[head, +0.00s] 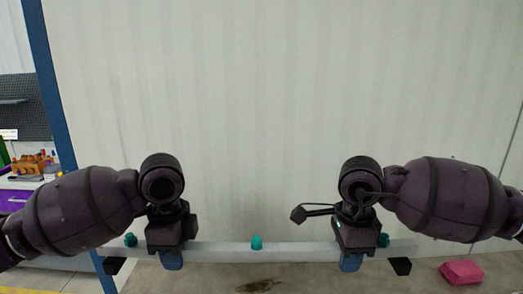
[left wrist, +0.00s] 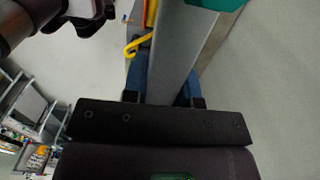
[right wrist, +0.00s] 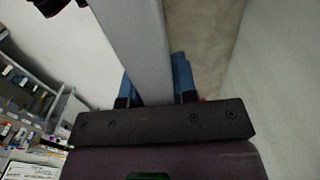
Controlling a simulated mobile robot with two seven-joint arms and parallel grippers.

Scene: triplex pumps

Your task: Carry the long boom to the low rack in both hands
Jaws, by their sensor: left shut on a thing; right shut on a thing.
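The long boom (head: 300,252) is a pale grey bar with teal knobs, held roughly level across the lower part of the head view. My left gripper (head: 171,262) is shut on it left of the middle, and my right gripper (head: 351,263) is shut on it right of the middle. In the left wrist view the boom (left wrist: 181,50) runs between the blue fingers (left wrist: 163,88). In the right wrist view the boom (right wrist: 137,45) runs between the blue fingers (right wrist: 155,85) too. I cannot make out the low rack in any view.
A pale corrugated wall (head: 270,100) fills the background, with a blue post (head: 48,80) on the left. A workbench with a purple drawer (head: 14,200) stands at the far left. A pink block (head: 462,272) lies at the lower right. A yellow hook (left wrist: 137,45) shows beside the boom.

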